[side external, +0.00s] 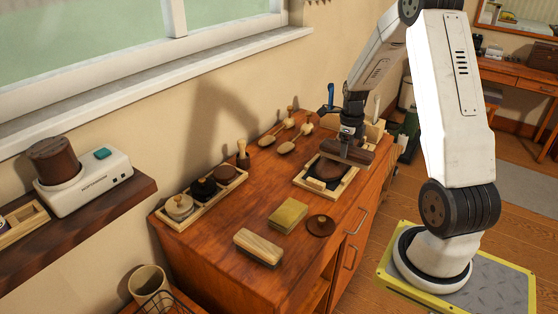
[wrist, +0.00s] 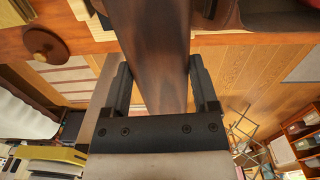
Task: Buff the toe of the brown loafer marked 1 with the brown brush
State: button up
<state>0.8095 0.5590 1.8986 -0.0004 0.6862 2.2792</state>
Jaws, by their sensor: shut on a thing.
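My gripper (side external: 348,136) points down over the wooden tray (side external: 301,181) on the right part of the cabinet top. It is shut on the brown brush (side external: 352,151), a long dark-brown wooden block held about level. In the wrist view the brush (wrist: 155,45) runs up between the two fingers of my gripper (wrist: 160,80). No number 1 is readable.
Left on the cabinet, a tray (side external: 181,221) holds round tins and brushes. A pale wooden block brush (side external: 258,247), a yellowish block (side external: 288,215) and a dark round lid (side external: 320,226) lie in front. Wooden-handled daubers (side external: 287,146) lie behind. The wall and window sill bound the back.

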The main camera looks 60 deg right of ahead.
aim_at(333, 143)
jog(key=shift+w+a+r, duration=0.1)
jog(key=shift+w+a, duration=0.05)
jog(key=shift+w, duration=2.15)
jog(key=shift+w, duration=0.1)
jog(key=shift+w, duration=2.15)
jog(key=shift+s, duration=2.25)
